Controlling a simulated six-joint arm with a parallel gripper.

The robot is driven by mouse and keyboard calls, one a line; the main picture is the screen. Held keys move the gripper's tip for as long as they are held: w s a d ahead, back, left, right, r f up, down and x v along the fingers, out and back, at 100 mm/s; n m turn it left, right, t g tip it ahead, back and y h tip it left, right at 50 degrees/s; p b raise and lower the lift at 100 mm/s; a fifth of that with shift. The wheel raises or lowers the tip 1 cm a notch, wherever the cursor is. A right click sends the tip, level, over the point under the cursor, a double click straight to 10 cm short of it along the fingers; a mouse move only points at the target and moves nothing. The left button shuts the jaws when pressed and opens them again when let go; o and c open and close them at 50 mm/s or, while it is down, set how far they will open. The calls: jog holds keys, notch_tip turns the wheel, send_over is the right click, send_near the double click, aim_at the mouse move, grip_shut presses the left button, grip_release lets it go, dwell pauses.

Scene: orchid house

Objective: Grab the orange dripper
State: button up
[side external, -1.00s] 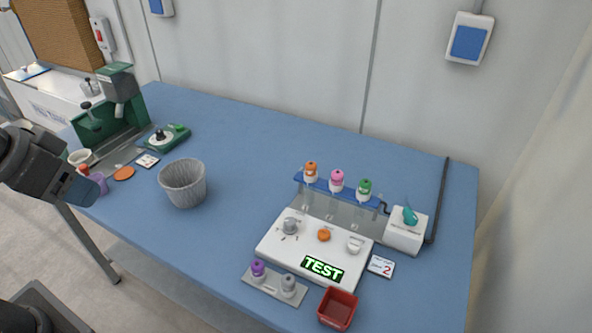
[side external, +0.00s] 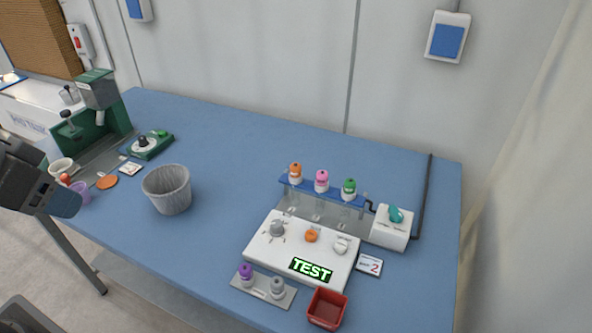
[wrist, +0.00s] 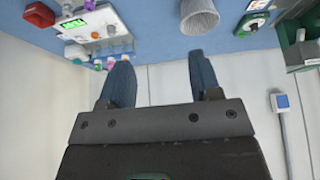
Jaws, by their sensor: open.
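The orange dripper (side external: 296,172), a small white bottle with an orange cap, stands upright at the left end of a blue rack (side external: 333,192) behind the white TEST panel. A pink-capped (side external: 321,181) and a green-capped (side external: 349,189) bottle stand beside it. My gripper (side external: 66,202) is at the far left edge in the side view, well away from the rack, and only partly in frame. In the wrist view my gripper (wrist: 161,68) is open, with nothing between its fingers.
The white panel (side external: 262,250) has an orange knob (side external: 311,236). A purple-capped (side external: 245,273) and a grey bottle (side external: 277,287) stand in front, with a red box (side external: 327,309) beside them. A grey bucket (side external: 168,189) stands left of the panel. The blue table's middle is clear.

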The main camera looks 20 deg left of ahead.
jog(key=shift+r, duration=0.1)
jog(key=w+d+r+m+h, duration=0.1)
jog(key=w+d+r+m, duration=0.1)
jog(key=w, duration=0.4)
jog(key=w+d+r+m, duration=0.1)
jog(key=w+d+r, duration=0.1)
jog(key=w, duration=0.4)
jog(key=m+g+h, duration=0.2)
jog(key=m, duration=0.4)
send_over(295, 165)
jog(key=s+a, duration=0.2)
notch_tip(295, 165, down, 15)
jog(key=shift+x, duration=3.05)
jog(key=shift+d, duration=0.15)
